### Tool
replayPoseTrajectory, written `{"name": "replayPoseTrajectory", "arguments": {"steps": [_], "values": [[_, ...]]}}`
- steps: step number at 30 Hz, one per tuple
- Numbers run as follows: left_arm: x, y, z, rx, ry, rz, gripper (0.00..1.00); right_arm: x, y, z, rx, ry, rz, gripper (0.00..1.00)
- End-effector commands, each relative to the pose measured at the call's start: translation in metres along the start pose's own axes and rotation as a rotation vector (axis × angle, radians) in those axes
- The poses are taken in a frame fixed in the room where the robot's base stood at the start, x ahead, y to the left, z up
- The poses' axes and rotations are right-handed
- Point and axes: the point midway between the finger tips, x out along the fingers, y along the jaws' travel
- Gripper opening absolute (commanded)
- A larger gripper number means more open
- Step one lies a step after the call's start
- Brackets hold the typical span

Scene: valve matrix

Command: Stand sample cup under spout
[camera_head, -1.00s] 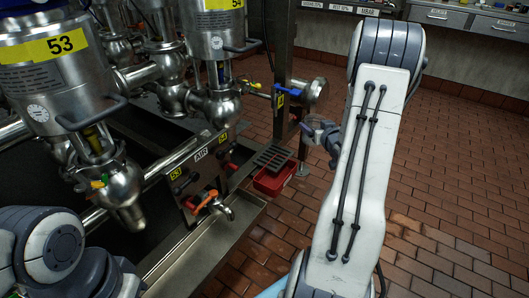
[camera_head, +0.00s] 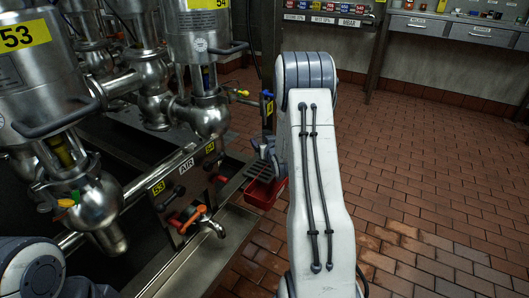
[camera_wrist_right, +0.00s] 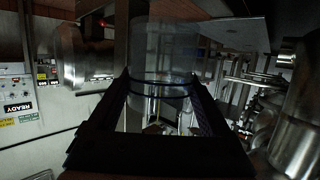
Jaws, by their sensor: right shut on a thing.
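My right gripper (camera_wrist_right: 163,88) is shut on a clear sample cup (camera_wrist_right: 165,48) in the right wrist view. The cup sits between the fingers and things behind show through it. A metal spout (camera_head: 214,228) with an orange handle sticks out over the steel trough at the lower middle. My left arm shows at the lower left edge, but its gripper is outside the picture.
A red bin (camera_head: 262,194) stands on the floor below the grate. Steel valves numbered 53 (camera_head: 20,38) and 54 (camera_head: 208,20) crowd the left. The brick floor at right is clear.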

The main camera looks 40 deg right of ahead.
Motion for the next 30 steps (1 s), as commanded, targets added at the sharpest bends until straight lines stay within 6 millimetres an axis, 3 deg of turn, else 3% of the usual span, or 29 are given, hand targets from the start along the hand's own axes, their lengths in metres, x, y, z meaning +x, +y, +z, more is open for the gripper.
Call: {"name": "replayPoseTrajectory", "arguments": {"steps": [6,29,30], "values": [[0.019,-0.001,0.001,0.000,0.000,0.000,0.00,0.010,0.002,0.034,0.001,-0.002,0.002,0.20],[0.027,-0.002,0.001,0.000,0.000,0.000,0.00,0.013,0.002,0.045,0.000,0.000,0.002,0.20],[0.027,-0.002,0.001,0.000,0.000,0.000,0.00,0.013,0.002,0.045,0.001,0.000,0.002,0.86]]}}
